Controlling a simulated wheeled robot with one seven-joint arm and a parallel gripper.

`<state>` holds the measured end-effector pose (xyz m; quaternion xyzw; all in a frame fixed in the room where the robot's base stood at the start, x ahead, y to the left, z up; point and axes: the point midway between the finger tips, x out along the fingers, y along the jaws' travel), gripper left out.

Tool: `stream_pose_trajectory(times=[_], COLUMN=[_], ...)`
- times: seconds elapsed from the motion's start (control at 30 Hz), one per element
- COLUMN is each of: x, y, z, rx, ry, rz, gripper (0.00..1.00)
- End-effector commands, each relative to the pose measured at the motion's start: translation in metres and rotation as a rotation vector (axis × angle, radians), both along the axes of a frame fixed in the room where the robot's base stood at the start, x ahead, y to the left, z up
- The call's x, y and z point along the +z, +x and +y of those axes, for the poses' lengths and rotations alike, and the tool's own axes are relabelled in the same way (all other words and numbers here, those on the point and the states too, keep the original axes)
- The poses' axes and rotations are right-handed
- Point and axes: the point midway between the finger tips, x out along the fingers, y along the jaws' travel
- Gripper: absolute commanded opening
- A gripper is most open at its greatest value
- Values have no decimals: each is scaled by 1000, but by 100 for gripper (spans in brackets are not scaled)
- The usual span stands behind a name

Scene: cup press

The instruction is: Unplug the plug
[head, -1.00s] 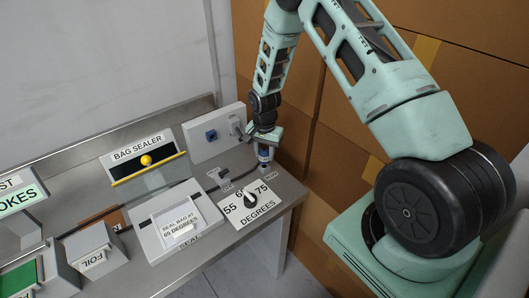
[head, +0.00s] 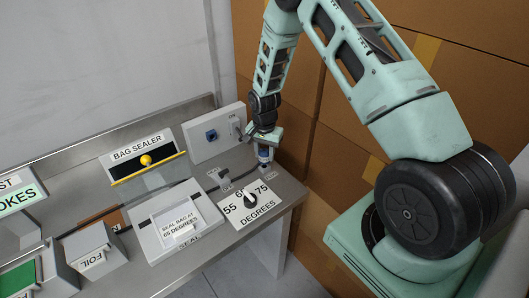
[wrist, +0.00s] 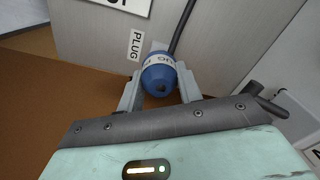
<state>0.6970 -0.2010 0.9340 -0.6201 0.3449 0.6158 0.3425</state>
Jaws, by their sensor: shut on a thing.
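The blue plug (wrist: 160,78), with a pale lettered band, sits between the two grey fingers of my gripper (wrist: 160,88) in the wrist view. The fingers are shut on it from both sides. A dark cord (wrist: 183,25) runs from the plug across the metal surface. A "PLUG" label (wrist: 136,45) lies beside it. In the head view my gripper (head: 264,150) points down at the counter's back right corner, and the plug (head: 264,154) shows just under it. The plug's lower end is hidden, so I cannot tell whether it is seated.
A grey wall box (head: 213,149) with a blue socket (head: 211,135) stands behind. The degrees dial (head: 251,200) is in front of the plug. The bag sealer (head: 147,160) and seal unit (head: 178,225) are to the left. Stacked cardboard boxes (head: 350,125) stand close on the right.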

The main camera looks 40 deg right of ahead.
Motion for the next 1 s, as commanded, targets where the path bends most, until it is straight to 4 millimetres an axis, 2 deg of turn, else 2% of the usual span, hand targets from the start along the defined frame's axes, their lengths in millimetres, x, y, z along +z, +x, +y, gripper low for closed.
stream_pose_trajectory(times=[1.0], x=[-25], y=[0], z=[0], rx=[0], ry=[0], rz=[0], gripper=[8])
